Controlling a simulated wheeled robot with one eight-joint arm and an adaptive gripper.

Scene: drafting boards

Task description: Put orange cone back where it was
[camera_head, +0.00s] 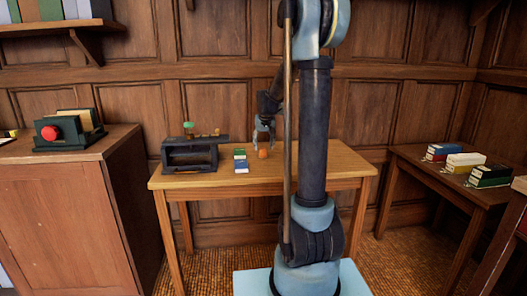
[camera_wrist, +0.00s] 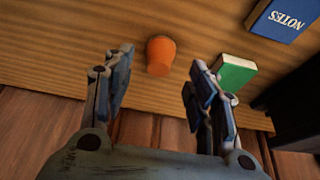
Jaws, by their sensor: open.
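The orange cone (camera_head: 262,153) stands on the wooden table (camera_head: 320,168), to the right of some small books. In the wrist view the cone (camera_wrist: 160,55) shows as a small orange tapered shape on the wood, ahead of and roughly between my fingers. My gripper (camera_wrist: 155,85) is open with nothing between its fingers. In the head view my gripper (camera_head: 264,134) hangs just above the cone, with a gap that is hard to judge.
A blue book (camera_wrist: 277,18) and a green book (camera_wrist: 236,72) lie near the cone. A dark stand (camera_head: 190,155) is on the table's left. A cabinet (camera_head: 80,160) stands left, and a side table (camera_head: 430,175) with several books stands right. A panelled wall is behind.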

